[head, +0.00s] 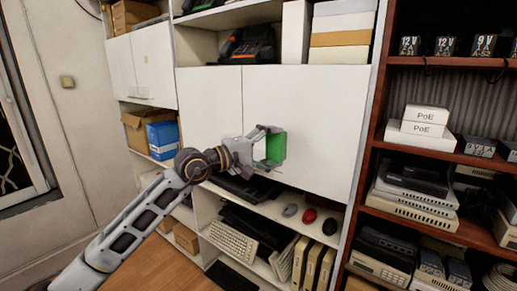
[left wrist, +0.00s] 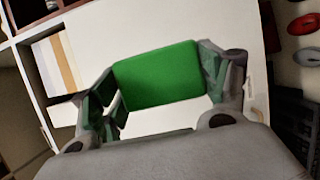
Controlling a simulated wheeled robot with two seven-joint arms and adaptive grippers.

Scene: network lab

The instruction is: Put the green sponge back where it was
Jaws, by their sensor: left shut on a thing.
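The green sponge (head: 275,146) is held up in front of the white cabinet doors in the head view. It also shows as a flat green block (left wrist: 158,75) between the fingers in the left wrist view. My left gripper (head: 270,146) is shut on the sponge, with a finger on each side of it; the fingers also show in the left wrist view (left wrist: 157,88). Part of the sponge is hidden by the fingers in the head view. My right gripper is in neither view.
White cabinet doors (head: 305,115) are behind the sponge. A brown rack (head: 379,150) with network devices stands at the right.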

